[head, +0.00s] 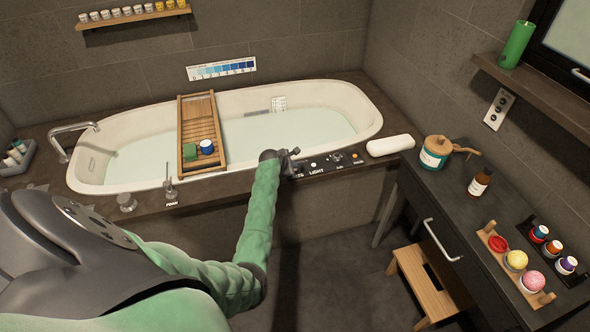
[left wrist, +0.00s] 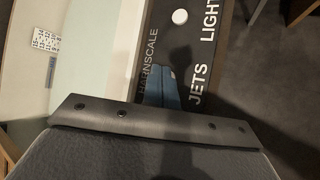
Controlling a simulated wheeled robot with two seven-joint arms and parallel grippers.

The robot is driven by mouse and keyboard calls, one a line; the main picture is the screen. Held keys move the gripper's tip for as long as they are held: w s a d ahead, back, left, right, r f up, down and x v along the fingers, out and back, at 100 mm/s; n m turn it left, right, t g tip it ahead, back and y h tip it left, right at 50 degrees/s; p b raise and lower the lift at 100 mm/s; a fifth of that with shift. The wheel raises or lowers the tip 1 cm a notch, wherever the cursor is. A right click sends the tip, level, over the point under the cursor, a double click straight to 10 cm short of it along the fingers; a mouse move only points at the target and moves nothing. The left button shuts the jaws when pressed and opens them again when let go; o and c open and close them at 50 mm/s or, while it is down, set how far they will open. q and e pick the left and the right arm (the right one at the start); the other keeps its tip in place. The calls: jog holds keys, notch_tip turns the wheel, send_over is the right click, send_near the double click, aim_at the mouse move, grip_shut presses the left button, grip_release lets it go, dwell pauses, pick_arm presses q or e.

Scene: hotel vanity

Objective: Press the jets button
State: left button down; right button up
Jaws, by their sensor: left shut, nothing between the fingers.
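The dark control panel (head: 330,163) is set in the near rim of the bathtub. Its JETS label (left wrist: 198,84) shows in the left wrist view, and only the end of that word shows in the head view. My left gripper (head: 287,164) is over the panel at the JETS position. In the left wrist view its closed fingertips (left wrist: 158,88) are beside the JETS label, with nothing between them. The jets button is hidden behind the gripper. I cannot tell whether the fingertips touch it. My right gripper is out of view.
A white button (left wrist: 180,16) sits by the LIGHT label, close to the fingers. A rolled white towel (head: 390,145) lies right of the panel. A wooden bath tray (head: 190,110) spans the tub. A metal foam dispenser (head: 170,188) stands left on the rim.

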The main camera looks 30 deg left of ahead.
pick_arm(q)
jog(key=shift+f, duration=0.35)
dwell(0.7)
jog(key=shift+r+p, duration=0.75)
jog(key=shift+p, duration=0.25)
notch_tip(320, 180, up, 5)
jog(key=p, duration=0.5)
dwell(0.9)
